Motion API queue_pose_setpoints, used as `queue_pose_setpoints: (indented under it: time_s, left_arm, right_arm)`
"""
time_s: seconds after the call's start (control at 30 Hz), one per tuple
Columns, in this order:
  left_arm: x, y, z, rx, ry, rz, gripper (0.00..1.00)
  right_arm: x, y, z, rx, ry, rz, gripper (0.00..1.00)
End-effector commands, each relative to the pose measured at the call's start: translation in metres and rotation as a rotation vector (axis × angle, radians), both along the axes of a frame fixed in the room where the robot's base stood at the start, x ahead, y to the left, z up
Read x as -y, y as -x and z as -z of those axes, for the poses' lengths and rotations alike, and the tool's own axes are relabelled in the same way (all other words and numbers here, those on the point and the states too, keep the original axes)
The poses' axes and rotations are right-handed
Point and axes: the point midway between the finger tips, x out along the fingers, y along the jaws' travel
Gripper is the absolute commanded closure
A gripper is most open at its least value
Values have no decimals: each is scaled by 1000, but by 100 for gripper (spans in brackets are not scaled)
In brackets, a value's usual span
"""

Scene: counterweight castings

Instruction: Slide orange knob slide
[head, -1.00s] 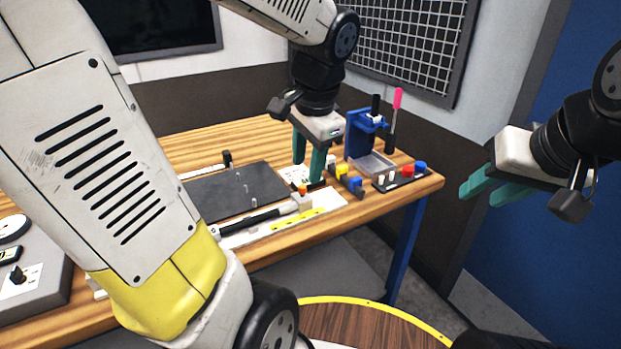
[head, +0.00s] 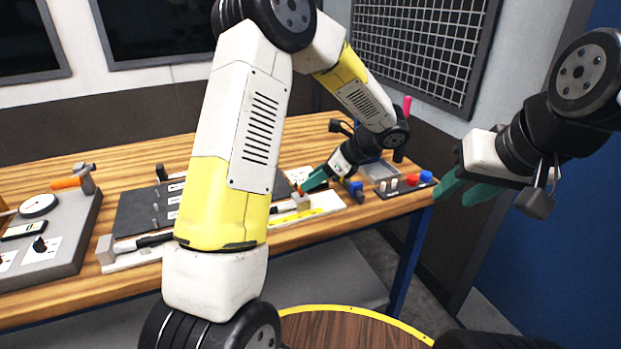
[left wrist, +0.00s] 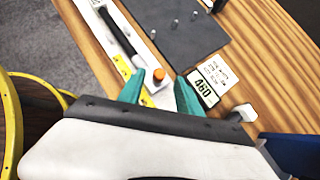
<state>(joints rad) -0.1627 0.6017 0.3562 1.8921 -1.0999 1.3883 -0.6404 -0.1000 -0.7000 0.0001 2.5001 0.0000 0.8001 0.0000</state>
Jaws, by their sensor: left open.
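The orange knob (left wrist: 158,74) sits on a small light block at the end of a black bar (left wrist: 118,32) on the white slide base, which has a yellow scale strip. In the head view the orange knob (head: 301,191) shows small beside my left fingers. My left gripper (left wrist: 160,82) is open, with one teal fingertip on each side of the knob and a visible gap at each side. It also shows in the head view (head: 312,183), low over the slide. My right gripper (head: 465,190) is open and empty, at the right, away from the table.
A dark plate (left wrist: 190,30) with pegs and a card reading 460 (left wrist: 204,88) lie beside the slide. A grey gauge box (head: 60,235) stands at left. My left arm hides the middle of the table.

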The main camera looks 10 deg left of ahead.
Motion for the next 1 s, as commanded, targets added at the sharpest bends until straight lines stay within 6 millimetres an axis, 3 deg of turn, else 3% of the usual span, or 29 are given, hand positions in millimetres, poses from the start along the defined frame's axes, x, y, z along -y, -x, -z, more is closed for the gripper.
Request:
queue_pose_setpoints:
  time_s: [0.3, 0.67, 0.87, 1.0]
  left_arm:
    - [-31, -5, 32, -2, 2, -3, 59]
    - [-35, -6, 36, 1, 2, -1, 59]
    - [-35, -6, 36, 2, 2, -2, 98]
    - [-35, -6, 35, 2, 2, -2, 100]
  right_arm:
    - [0, 0, 0, 0, 0, 0, 64]
    - [0, 0, 0, 0, 0, 0, 64]
    - [0, 0, 0, 0, 0, 0, 64]
    - [0, 0, 0, 0, 0, 0, 64]
